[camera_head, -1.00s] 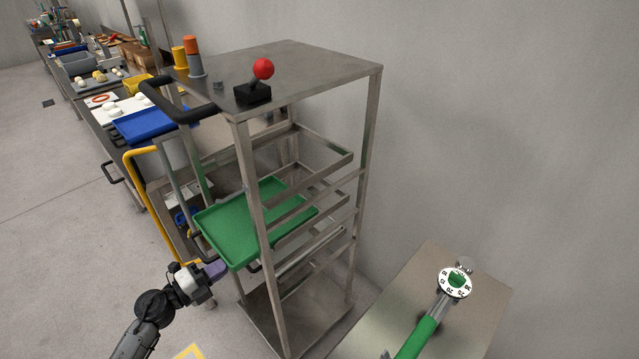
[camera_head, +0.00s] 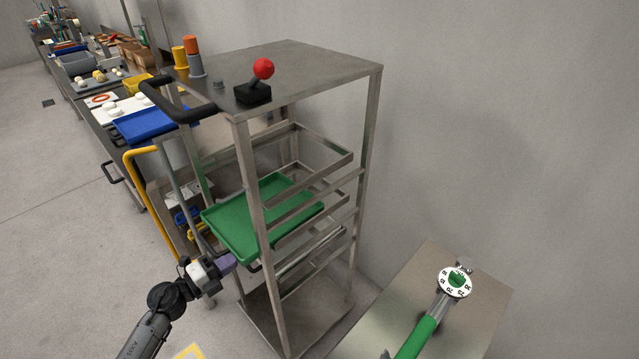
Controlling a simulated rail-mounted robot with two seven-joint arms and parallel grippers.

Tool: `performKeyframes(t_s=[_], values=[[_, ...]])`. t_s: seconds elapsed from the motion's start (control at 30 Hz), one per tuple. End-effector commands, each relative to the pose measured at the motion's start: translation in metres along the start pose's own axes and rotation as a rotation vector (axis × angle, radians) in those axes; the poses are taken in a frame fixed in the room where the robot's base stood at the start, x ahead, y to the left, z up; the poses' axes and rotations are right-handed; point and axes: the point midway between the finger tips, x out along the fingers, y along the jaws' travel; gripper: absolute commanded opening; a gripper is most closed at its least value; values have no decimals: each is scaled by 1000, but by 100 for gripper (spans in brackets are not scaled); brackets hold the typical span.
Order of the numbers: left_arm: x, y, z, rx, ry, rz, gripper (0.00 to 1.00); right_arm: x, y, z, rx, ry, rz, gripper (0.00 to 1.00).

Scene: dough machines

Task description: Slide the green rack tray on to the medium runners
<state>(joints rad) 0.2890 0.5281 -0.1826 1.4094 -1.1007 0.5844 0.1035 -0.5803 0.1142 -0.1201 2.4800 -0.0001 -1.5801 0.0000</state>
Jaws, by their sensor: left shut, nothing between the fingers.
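The green rack tray (camera_head: 238,226) lies roughly level, mostly inside the steel rack (camera_head: 240,150). Its front left end sticks out past the rack's front post. Side runners (camera_head: 300,208) stand at several heights in the rack, and the tray sits at a middle one. My left gripper (camera_head: 228,264) is shut with nothing held. Its purple fingertips are at or just below the tray's front edge; I cannot tell whether they touch. My right gripper is not in view.
A red-knobbed lever (camera_head: 262,70) and stacked cups (camera_head: 193,58) stand on the rack top. A black handle (camera_head: 180,110) juts from the rack's left side. A steel table with a dial (camera_head: 455,282) is at the lower right. A blue tray (camera_head: 145,124) lies on the bench behind.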

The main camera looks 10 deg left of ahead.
Motion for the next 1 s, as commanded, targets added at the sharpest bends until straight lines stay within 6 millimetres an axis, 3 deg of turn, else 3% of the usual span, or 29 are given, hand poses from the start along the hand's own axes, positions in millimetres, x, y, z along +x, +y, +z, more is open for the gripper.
performKeyframes(t_s=[1.0], values=[[30,0,0,1,0,0,0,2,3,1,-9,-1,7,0]])
